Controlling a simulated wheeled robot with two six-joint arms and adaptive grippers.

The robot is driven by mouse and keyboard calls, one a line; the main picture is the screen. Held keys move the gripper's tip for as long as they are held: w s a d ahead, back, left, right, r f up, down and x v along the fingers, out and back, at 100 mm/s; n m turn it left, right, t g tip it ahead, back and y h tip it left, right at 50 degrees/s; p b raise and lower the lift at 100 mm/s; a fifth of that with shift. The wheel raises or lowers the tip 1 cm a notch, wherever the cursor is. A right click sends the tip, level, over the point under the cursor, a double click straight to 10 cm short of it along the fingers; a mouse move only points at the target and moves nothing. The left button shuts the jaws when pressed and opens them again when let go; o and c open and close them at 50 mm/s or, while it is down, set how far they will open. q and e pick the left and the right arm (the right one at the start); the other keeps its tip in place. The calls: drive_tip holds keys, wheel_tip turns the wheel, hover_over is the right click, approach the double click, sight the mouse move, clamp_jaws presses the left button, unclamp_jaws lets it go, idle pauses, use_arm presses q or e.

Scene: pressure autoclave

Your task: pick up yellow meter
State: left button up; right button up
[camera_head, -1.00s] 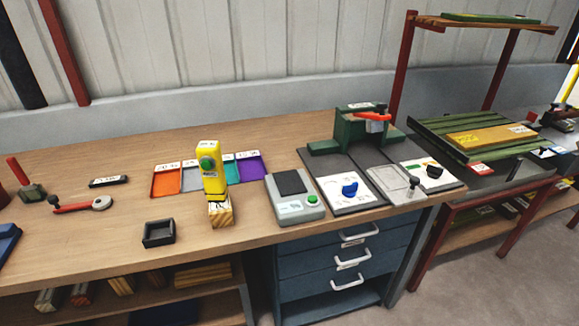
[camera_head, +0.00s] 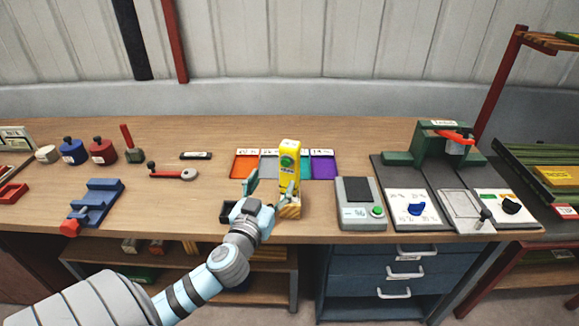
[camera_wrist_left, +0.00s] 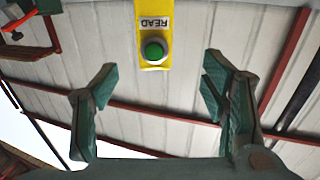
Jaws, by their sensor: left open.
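In the left wrist view the meter (camera_wrist_left: 153,25) shows at the top, with a READ label above the green button, between and beyond the fingers. My left gripper (camera_head: 268,190) is open and empty, just left of and in front of the meter's lower part. Its open fingers also show in the left wrist view (camera_wrist_left: 157,105). My right gripper is not in view.
Coloured trays (camera_head: 246,166) lie behind the meter. A small dark box (camera_head: 228,212) is partly hidden behind my left gripper. A grey scale (camera_head: 360,200) stands close on the right.

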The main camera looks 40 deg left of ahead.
sight(282, 165)
use_arm(q)
drive_tip(key=p+x, duration=0.1)
drive_tip(key=x, duration=0.6)
drive_tip(key=shift+w, duration=0.2)
drive_tip(key=w, duration=0.1)
drive_tip(key=w+r+p, duration=0.1)
drive_tip(key=shift+w+a+r, duration=0.15)
drive_tip(key=shift+w, duration=0.15)
drive_tip(key=shift+x, duration=1.1)
drive_tip(key=shift+w+f, duration=0.15)
drive_tip(key=shift+f, duration=0.15)
clamp_jaws()
